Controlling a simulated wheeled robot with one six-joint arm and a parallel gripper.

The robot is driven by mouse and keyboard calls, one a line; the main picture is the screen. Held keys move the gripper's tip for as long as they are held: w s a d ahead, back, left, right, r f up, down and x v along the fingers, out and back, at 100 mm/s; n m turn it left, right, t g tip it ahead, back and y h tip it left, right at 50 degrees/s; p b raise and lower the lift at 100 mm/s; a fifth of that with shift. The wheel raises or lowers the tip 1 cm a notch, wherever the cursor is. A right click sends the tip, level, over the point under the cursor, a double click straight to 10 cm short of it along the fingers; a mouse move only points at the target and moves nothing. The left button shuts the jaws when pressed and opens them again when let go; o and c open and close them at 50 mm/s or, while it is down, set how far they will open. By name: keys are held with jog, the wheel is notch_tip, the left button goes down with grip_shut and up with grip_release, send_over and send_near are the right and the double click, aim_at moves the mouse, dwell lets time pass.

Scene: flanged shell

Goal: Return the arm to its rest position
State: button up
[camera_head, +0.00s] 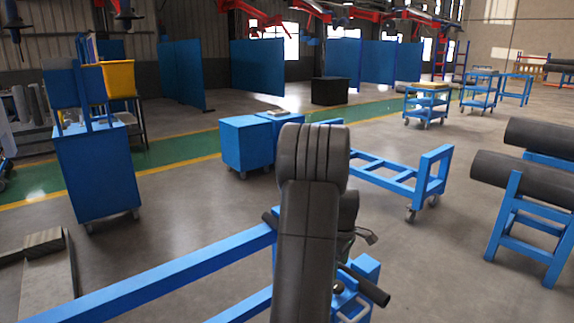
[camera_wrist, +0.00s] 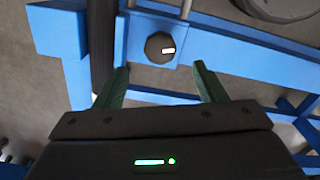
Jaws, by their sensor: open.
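My gripper (camera_wrist: 160,86) shows in the wrist view with its two green fingers spread apart and nothing between them. Beyond the fingertips is a blue frame with a small plate that carries a round black knob (camera_wrist: 159,47) with a white mark. The knob is apart from the fingers. In the head view my dark arm stands in the middle and hides much of the blue frame (camera_head: 180,273) behind it. The gripper itself is mostly hidden there. A black knob (camera_head: 338,287) and a dark bar (camera_head: 368,288) show just right of my arm.
A blue wheeled cart (camera_head: 412,182) stands behind the arm to the right. Dark cylinders (camera_head: 520,178) rest on blue stands at right. Blue cabinets (camera_head: 245,145) stand behind, and a tall blue cabinet (camera_head: 97,172) stands at left. Open grey floor lies between cart and cylinders.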

notch_tip(320, 180, down, 8)
jog(key=shift+r+b, duration=0.15)
jog(key=shift+b, duration=0.25)
jog(key=shift+r+m, duration=0.15)
jog(key=shift+m, duration=0.35)
